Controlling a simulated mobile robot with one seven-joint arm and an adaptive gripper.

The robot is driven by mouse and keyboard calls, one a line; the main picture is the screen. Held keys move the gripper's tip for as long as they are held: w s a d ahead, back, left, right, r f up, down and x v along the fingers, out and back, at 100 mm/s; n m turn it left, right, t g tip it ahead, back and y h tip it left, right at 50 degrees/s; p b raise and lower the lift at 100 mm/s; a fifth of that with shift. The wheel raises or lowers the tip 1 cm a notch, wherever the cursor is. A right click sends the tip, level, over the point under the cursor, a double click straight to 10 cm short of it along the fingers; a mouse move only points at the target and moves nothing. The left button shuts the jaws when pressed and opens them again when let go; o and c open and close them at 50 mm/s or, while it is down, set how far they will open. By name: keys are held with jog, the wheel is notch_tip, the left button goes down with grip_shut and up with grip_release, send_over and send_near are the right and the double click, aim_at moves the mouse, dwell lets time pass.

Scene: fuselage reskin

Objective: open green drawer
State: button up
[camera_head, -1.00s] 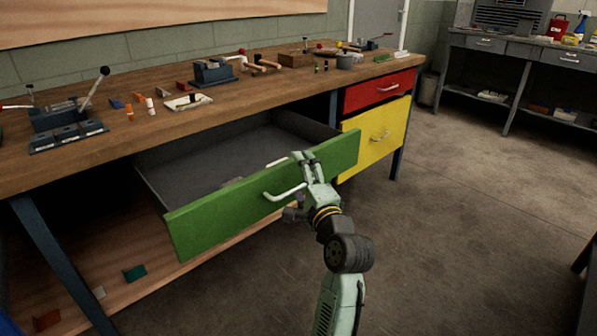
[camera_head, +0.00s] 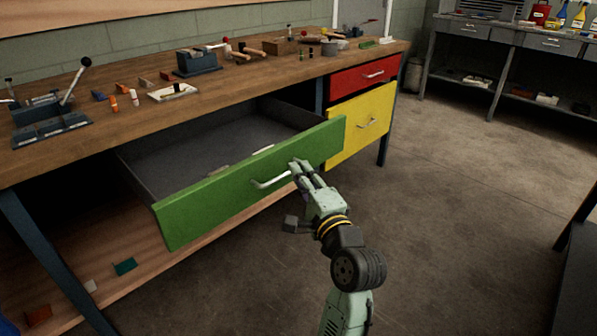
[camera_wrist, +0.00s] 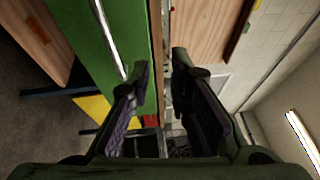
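The green drawer (camera_head: 225,196) is pulled well out from under the workbench, and its grey inside shows. Its pale bar handle (camera_head: 270,182) is on the front face. My gripper (camera_head: 298,167) is at the front face beside the handle's right end; I cannot tell whether it touches. In the wrist view my gripper (camera_wrist: 160,75) is open, with a gap between the two dark fingers. The left finger overlaps the green front (camera_wrist: 82,35), and the handle (camera_wrist: 108,38) lies to its left, outside the fingers. The drawer front's edge shows near the gap.
The workbench top (camera_head: 130,125) holds several tools and small parts. A red drawer (camera_head: 362,76) and a yellow drawer (camera_head: 362,124) are closed at right. Loose pieces lie on the lower shelf (camera_head: 170,262). The floor (camera_head: 460,230) at right is clear.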

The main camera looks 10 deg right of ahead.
jog(key=shift+s+d+f, duration=0.25)
jog(key=shift+s+f, duration=0.3)
jog(key=shift+s, duration=0.05)
jog(key=shift+f, duration=0.1)
